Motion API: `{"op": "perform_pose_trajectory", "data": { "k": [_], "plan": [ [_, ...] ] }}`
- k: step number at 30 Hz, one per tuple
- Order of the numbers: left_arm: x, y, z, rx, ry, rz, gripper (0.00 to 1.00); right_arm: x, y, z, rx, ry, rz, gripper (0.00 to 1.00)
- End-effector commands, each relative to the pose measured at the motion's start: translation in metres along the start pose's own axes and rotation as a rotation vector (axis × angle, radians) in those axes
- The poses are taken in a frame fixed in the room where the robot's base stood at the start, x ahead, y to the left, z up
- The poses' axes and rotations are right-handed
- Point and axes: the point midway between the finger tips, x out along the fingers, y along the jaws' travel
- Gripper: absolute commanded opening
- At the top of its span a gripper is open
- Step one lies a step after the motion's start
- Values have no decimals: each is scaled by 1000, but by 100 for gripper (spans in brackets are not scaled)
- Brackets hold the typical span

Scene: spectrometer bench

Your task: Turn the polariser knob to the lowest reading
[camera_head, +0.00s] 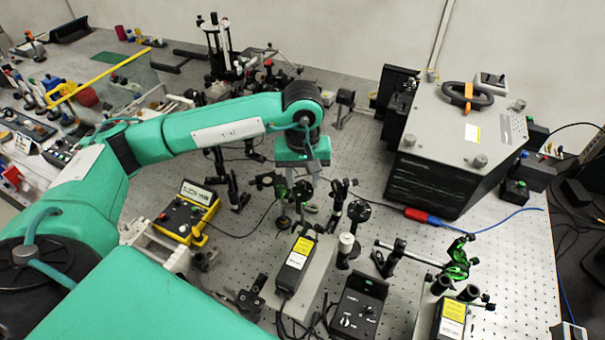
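My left gripper (301,174) points down over the optics in the middle of the perforated bench (420,255). Its fingers are small here and merge with the dark mounts, so I cannot tell whether they are open or shut. A small round mount with a green glint (303,190) shows right at the fingertips. It may be the polariser knob; I cannot tell whether the fingers touch it. A yellow meter box (185,212) with a pale display stands left of the gripper; its reading is too small to make out. My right gripper is not in view.
Several dark posts and lens mounts crowd around the gripper. A black box with a yellow label (298,256) and a black control box (358,306) stand in front. A large grey instrument (460,135) stands at the right. Red and blue cable runs across the right.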

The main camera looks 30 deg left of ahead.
Motion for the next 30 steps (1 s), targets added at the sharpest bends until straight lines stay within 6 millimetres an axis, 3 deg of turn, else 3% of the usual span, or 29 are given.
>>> {"op": "perform_pose_trajectory", "data": {
  "k": [7, 13, 23, 30],
  "plan": [
    [1, 0, 0, 0, 0, 0, 37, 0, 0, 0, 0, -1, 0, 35],
    [0, 0, 0, 0, 0, 0, 0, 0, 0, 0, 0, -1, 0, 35],
    [2, 0, 0, -32, 1, 2, 0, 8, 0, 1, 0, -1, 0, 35],
    [6, 0, -1, -160, 3, 4, 0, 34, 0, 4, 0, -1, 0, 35]
  ]
}}
